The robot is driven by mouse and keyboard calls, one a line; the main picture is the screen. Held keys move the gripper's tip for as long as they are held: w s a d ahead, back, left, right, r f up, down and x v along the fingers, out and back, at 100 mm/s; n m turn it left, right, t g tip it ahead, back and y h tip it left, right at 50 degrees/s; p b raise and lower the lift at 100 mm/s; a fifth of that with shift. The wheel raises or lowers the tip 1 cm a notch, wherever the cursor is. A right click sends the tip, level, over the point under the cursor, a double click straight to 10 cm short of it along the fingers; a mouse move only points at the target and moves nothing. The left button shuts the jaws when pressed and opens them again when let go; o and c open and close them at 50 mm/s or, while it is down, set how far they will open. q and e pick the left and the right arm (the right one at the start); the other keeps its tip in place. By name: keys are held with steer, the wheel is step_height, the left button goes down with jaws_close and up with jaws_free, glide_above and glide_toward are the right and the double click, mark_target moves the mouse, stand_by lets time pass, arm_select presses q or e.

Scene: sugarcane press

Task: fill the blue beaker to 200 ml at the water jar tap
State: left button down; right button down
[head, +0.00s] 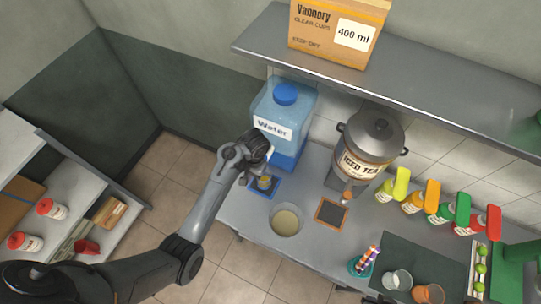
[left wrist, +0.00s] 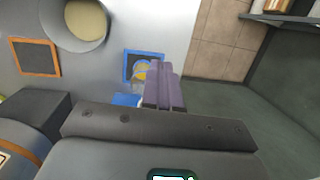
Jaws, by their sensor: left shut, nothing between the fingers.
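The water jar (head: 284,100) is a clear blue container with a blue cap and a "Water" label, standing at the back left of the counter. A blue-framed mat (head: 272,193) lies in front of it; it also shows in the left wrist view (left wrist: 127,68). A small vessel with yellow and blue (left wrist: 141,73) stands on this mat, apparently the blue beaker; its level cannot be read. My left gripper (head: 262,165) is shut and empty, close to the jar's front and above the mat. Its fingers (left wrist: 164,90) partly cover the vessel. The tap is hidden behind my gripper.
A pot of pale liquid (head: 286,220) and an orange-framed mat (head: 331,213) lie to the right. An iced tea dispenser (head: 370,145) stands behind them. Several coloured bottles (head: 414,202) line the right. A shelf (head: 400,88) overhangs the counter's back.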

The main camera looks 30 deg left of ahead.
arm_select(q)
steer(key=w+d+r+t, duration=0.1)
steer(key=w+r+t, duration=0.1)
steer(key=w+r, duration=0.8)
steer(key=shift+w+d+r+p, duration=0.2)
steer(key=shift+r+p, duration=0.1)
steer(key=shift+r, duration=0.45)
arm_select(e)
steer(key=shift+s+d+r, duration=0.1)
steer(key=shift+r, duration=0.3)
